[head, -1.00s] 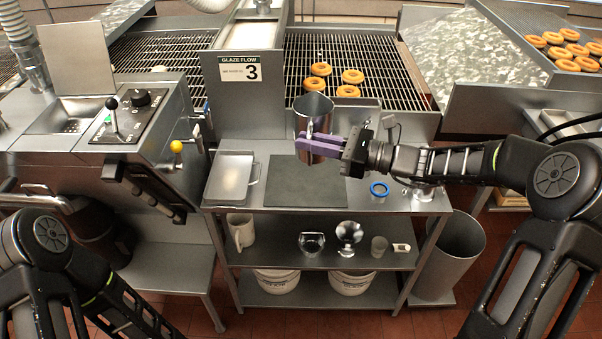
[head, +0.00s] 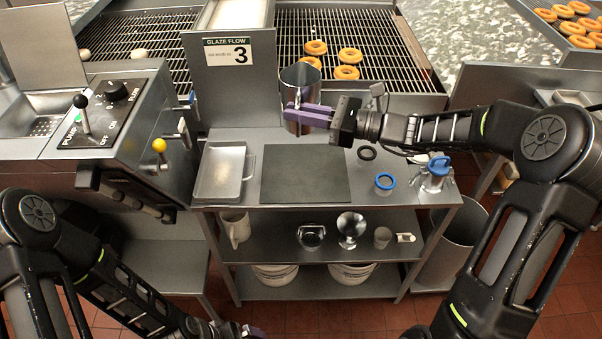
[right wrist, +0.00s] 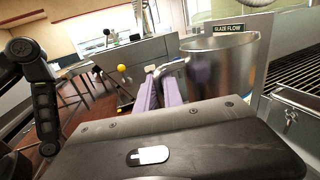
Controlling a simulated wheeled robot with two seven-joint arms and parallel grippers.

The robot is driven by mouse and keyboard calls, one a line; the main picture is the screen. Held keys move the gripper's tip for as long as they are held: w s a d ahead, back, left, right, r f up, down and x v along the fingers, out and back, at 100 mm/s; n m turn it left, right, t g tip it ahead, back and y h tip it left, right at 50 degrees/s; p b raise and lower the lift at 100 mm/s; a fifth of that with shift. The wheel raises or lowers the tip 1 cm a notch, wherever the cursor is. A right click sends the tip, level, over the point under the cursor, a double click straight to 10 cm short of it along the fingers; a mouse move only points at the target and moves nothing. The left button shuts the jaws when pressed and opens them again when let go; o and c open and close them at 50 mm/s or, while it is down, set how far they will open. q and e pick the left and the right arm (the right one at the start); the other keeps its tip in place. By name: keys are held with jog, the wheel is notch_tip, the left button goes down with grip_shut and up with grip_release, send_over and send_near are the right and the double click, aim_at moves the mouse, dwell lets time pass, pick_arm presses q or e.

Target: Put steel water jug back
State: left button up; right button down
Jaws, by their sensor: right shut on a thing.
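The steel water jug (head: 301,76) is upright in the head view, above the back edge of the steel cart top. My right gripper (head: 308,117) has purple fingers and is shut on the jug, from its right side. The jug fills the upper right middle of the right wrist view (right wrist: 222,65), where the purple fingers (right wrist: 160,90) are at its handle side. A dark mat (head: 305,173) lies bare on the cart top, below and in front of the jug.
A metal tray (head: 224,172) lies left of the mat. A dark ring (head: 367,153), a blue ring (head: 385,181) and a blue-topped metal container (head: 437,172) are on the right. The shelf below holds a white pitcher (head: 236,229) and small vessels. Doughnuts (head: 350,56) lie on the grate behind.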

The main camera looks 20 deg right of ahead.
aim_at(298, 136)
jog(key=f+b, duration=0.7)
jog(key=f, duration=0.1)
jog(key=shift+w, duration=0.2)
jog(key=shift+f, duration=2.45)
